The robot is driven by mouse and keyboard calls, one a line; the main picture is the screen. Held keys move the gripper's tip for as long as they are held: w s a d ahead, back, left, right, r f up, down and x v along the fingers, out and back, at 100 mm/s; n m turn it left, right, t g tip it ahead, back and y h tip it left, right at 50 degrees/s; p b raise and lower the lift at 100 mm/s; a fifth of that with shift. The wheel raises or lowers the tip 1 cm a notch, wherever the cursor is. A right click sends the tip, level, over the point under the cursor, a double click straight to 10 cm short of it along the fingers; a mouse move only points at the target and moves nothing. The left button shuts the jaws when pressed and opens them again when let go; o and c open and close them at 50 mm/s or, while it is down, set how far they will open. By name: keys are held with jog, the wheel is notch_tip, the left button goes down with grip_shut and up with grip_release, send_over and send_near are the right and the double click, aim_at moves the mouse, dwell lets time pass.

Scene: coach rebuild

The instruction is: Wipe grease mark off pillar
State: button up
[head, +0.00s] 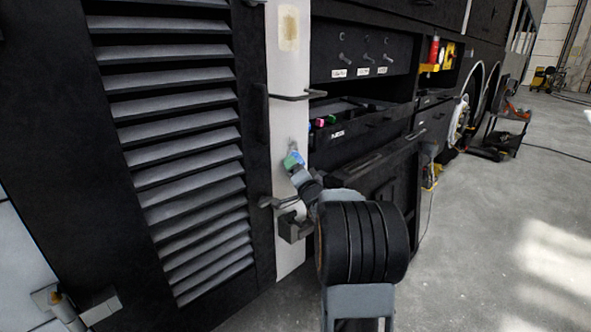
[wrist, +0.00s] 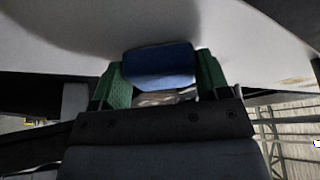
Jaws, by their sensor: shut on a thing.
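The pale pillar (head: 287,75) stands upright between the louvred panel and the open shelves. A faint grey smudge (head: 292,143) shows on it just above my gripper. A yellowish-brown patch (head: 289,28) is higher up. My gripper (head: 293,161) is at the pillar's lower half, shut on a small blue block (wrist: 158,66), perhaps a sponge. In the wrist view the block sits between the green fingertips, its far side towards the pale surface (wrist: 80,25). I cannot tell whether it touches. A brownish stain (wrist: 298,81) shows on that surface at the right.
A dark bar handle (head: 290,96) crosses the pillar above my gripper, and a dark latch (head: 280,201) juts out below. The louvred panel (head: 185,150) is close on the left. Shelves with drawers (head: 365,130) are on the right.

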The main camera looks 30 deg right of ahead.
jog(key=shift+s+d, duration=0.15)
jog(key=shift+s, duration=0.8)
jog(key=shift+s+d, duration=0.2)
jog(key=shift+s, duration=0.8)
jog(key=shift+s+d, duration=0.15)
jog(key=shift+s, duration=0.8)
jog(key=s, duration=0.3)
jog(key=shift+d+p, duration=0.25)
jog(key=shift+p, duration=0.15)
jog(key=shift+w, duration=0.1)
jog(key=w+a, duration=0.1)
jog(key=w, duration=0.5)
jog(key=shift+w+a+f+b, duration=0.15)
jog(key=shift+w+a+b, duration=0.1)
jog(key=shift+b, duration=0.05)
jog(key=shift+w+a, duration=0.15)
jog(key=shift+w, duration=0.9)
